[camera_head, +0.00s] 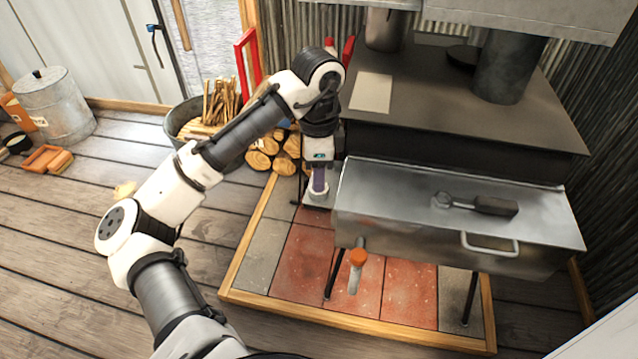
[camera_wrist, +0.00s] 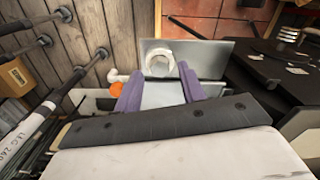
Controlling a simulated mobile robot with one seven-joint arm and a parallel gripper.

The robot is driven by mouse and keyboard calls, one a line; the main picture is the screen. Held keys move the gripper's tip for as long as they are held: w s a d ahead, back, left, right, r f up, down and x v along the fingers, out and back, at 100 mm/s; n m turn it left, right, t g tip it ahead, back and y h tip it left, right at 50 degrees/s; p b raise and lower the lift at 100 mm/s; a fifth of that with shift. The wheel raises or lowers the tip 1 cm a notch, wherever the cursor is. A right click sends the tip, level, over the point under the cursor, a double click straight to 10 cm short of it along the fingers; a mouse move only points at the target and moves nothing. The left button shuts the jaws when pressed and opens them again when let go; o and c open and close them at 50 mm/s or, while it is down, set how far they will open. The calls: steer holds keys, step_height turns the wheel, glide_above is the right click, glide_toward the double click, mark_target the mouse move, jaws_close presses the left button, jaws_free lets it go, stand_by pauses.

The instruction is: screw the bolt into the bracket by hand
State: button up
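My gripper (camera_head: 319,184) points down just left of the steel tank, its purple fingers over a pale ring-shaped part (camera_head: 318,193). That part stands on a small light grey plate (camera_head: 311,203), perhaps the bracket. In the wrist view the two purple fingers of my gripper (camera_wrist: 161,76) are apart. The pale ring (camera_wrist: 161,51) lies at or just beyond their tips, on the grey plate (camera_wrist: 211,52). Whether the fingers press on it I cannot tell. I cannot make out the bolt for certain; it may be this part or hidden by the fingers.
The steel tank (camera_head: 385,205) with a front handle and an orange-topped tap (camera_head: 357,258) stands close right of my gripper. A dark tool (camera_head: 480,204) lies on its lid. The stove (camera_head: 455,110) is behind, firewood (camera_head: 262,160) behind left. Plank floor at left is mostly free.

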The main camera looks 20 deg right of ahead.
steer(key=shift+r+p, duration=2.9)
steer(key=shift+f, duration=0.1)
step_height(320, 180, up, 14)
steer(key=shift+p, duration=0.45)
